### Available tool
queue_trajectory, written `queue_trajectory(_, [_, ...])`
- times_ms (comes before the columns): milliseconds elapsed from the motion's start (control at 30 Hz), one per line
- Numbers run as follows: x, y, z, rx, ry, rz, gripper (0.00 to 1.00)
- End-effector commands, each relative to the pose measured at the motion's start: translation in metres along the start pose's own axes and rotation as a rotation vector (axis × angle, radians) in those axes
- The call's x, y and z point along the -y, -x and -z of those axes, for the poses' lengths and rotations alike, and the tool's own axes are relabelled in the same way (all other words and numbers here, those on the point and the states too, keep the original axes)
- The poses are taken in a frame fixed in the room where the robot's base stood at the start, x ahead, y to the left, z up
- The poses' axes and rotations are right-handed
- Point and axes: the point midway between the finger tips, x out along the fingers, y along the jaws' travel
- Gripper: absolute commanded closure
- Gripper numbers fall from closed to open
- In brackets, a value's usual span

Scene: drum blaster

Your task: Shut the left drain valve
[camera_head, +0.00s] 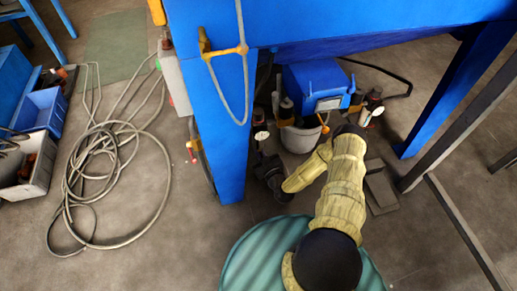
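My arm in its tan sleeve reaches up from the bottom of the head view and bends left under the blue machine. My gripper (268,170) appears as a dark shape at the end of the sleeve, beside the machine's front blue leg. Its fingers are too small and dark to make out. Dark pipe fittings with a small white gauge (261,136) are just above it. An orange handle (322,122) shows by the grey bucket, and a second white gauge (365,117) is to its right. I cannot tell which part is the left drain valve; it may be hidden by my gripper.
The blue machine leg (231,130) stands left of my gripper. A grey bucket (299,136) and a blue box (316,84) are behind the arm. A green drum (252,262) is below. Coiled hoses (115,160) and blue bins (42,110) lie left.

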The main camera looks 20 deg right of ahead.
Motion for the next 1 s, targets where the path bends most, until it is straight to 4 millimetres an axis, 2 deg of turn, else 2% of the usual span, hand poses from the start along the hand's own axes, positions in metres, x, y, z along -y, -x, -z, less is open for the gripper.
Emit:
queue_trajectory(33, [-0.002,0.000,0.006,0.009,0.034,0.003,1.00])
queue_trajectory(1000, [-0.026,0.004,0.015,0.177,0.905,0.016,1.00])
